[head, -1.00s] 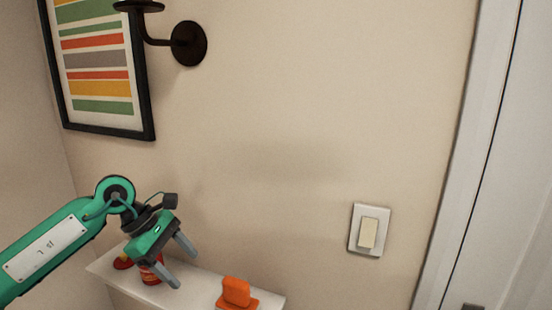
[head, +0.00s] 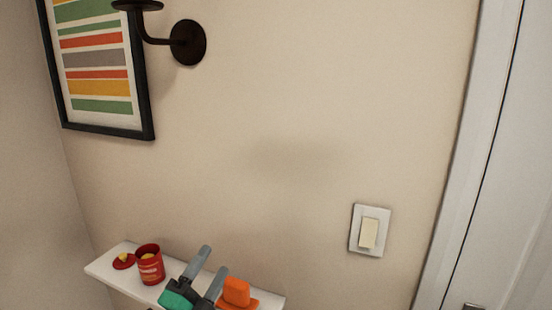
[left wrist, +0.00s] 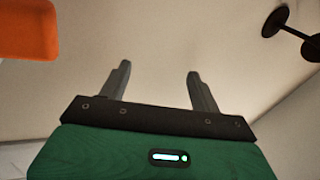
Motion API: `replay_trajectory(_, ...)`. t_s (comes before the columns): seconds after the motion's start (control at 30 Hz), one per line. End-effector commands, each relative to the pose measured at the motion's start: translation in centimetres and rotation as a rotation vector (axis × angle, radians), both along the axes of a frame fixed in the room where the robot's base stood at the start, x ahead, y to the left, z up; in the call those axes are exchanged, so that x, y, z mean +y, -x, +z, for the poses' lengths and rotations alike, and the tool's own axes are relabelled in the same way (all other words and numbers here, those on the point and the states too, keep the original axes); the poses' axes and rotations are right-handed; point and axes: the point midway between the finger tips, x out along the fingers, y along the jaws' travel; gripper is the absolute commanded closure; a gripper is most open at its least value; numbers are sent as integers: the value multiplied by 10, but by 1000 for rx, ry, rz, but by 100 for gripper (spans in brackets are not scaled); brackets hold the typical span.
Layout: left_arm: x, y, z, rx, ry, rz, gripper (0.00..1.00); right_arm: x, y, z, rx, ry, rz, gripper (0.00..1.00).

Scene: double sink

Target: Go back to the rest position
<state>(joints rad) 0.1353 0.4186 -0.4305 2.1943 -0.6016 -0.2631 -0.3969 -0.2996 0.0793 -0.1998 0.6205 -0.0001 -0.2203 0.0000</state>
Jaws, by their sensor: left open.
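My left gripper (head: 211,269) is at the lower edge of the head view, in front of the white shelf (head: 103,268). It is open, and its two grey fingers point up and a little right. In the left wrist view the fingers (left wrist: 158,78) are apart with nothing between them. My right gripper is not in view.
A red can (head: 150,267) stands on the shelf, with a red lid (head: 123,262) to its left. An orange object (head: 237,292) is right of my fingers; an orange shape (left wrist: 28,30) also shows in the left wrist view. A light switch (head: 369,232), wall lamp (head: 187,44) and striped picture (head: 98,65) are on the wall.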

Motion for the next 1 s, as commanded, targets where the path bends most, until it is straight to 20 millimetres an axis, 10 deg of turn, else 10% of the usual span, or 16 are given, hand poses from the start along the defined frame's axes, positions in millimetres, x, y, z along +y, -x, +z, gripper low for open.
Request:
replay_trajectory(0.27, 69, 45, -137, 674, 460, 293, 36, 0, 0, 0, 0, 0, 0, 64)
replay_trajectory(0.5, 96, 144, -242, 1197, 742, 555, 36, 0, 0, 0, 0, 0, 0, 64)
replay_trajectory(0.9, 97, 287, -302, 1710, 940, 853, 36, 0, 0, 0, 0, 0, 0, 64)
replay_trajectory(1.0, 96, 277, -329, 1714, 933, 858, 36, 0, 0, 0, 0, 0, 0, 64)
